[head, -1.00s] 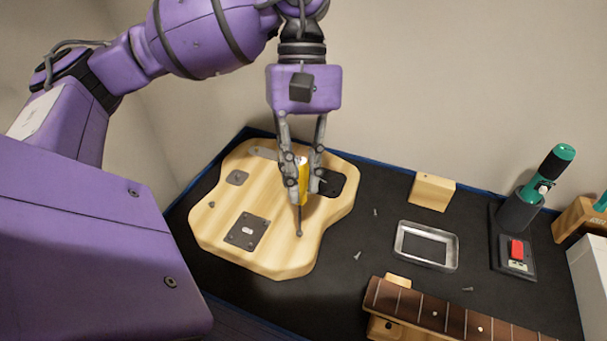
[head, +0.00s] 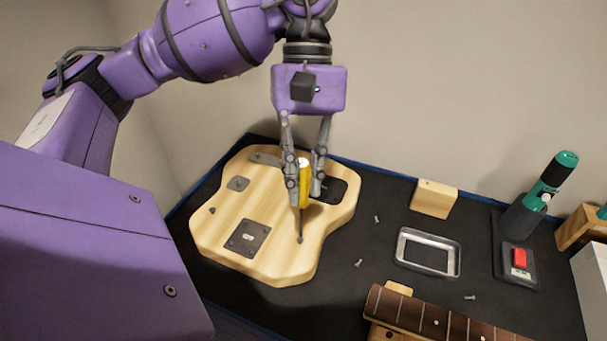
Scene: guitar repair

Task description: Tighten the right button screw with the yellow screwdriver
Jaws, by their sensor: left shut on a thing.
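My left gripper (head: 305,192) is shut on the yellow screwdriver (head: 304,181), holding it nearly upright over the pale wooden guitar body (head: 195,238). The screwdriver's dark shaft points down, and its tip is at the right button screw (head: 300,240), a small dark dot near the body's right side. I cannot tell whether the tip is seated in it. The fingers hide part of the handle. Another small dark button (head: 212,211) is at the body's left side. My right gripper is not in view.
A metal tray (head: 400,252), a wooden block (head: 434,199) and loose screws (head: 358,263) lie on the black mat right of the body. A guitar neck (head: 455,323) is at the front. A green tool (head: 552,180) stands in a dark holder at right, by a red-switched box (head: 520,258).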

